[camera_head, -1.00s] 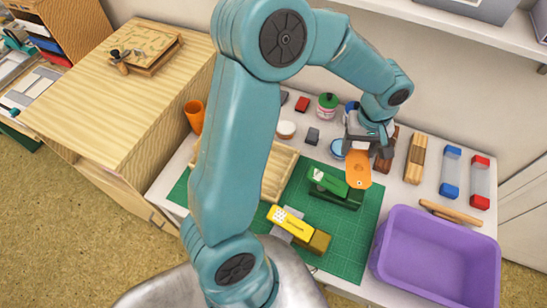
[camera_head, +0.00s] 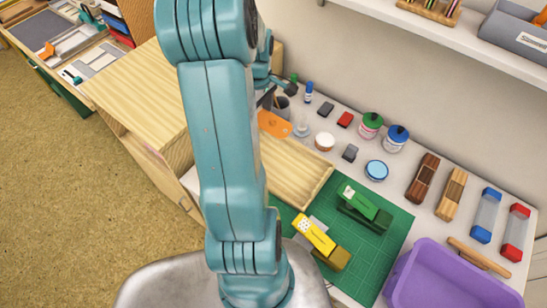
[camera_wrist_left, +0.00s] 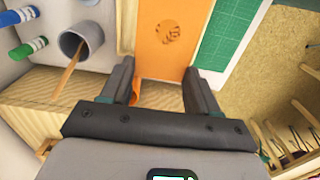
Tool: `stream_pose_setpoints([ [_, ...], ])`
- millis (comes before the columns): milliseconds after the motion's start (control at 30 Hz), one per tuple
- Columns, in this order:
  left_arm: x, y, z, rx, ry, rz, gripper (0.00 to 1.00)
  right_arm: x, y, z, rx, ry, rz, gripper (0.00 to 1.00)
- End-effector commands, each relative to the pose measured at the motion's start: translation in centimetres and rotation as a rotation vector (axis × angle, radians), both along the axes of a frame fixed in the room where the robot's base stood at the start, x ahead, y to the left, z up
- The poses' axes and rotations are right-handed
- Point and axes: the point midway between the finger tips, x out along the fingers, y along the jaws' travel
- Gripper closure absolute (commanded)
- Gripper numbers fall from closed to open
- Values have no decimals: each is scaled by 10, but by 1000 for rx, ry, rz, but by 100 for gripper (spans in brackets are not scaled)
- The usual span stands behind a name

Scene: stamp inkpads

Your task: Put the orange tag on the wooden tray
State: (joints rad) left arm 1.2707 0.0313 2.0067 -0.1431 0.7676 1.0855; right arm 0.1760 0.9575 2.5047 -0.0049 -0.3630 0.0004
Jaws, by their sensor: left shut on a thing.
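The orange tag (camera_head: 274,124) is held above the back left end of the wooden tray (camera_head: 315,182), at its far edge by the picture. My left gripper (camera_head: 267,103) is mostly hidden behind my own arm in the head view. In the left wrist view, the flat orange tag (camera_wrist_left: 168,30), with a dark round print, sits between the two dark fingers of my left gripper (camera_wrist_left: 160,85), which is shut on it. The part of the tray behind my arm and under the tag is hidden. My right gripper is not in view.
A grey cup (camera_wrist_left: 80,44) stands close to the gripper, with small bottles beyond. A wooden cabinet (camera_head: 140,90) borders the left. Green stamper (camera_head: 362,204) and yellow stamper (camera_head: 318,238) lie on the green mat (camera_head: 385,235). A purple bin (camera_head: 455,275) stands right.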

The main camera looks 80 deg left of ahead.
Motion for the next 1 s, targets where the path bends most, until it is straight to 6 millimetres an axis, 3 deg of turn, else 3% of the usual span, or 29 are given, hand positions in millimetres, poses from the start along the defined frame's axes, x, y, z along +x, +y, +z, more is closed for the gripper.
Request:
stream_pose_setpoints([
  [400, 0, -2, -120, -9, 3, -3, 67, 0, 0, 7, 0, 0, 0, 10],
  [833, 0, -1, -178, -6, 2, -3, 67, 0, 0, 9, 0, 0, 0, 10],
  [1000, 1, 0, -185, -1, 1, -3, 67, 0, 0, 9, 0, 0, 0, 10],
])
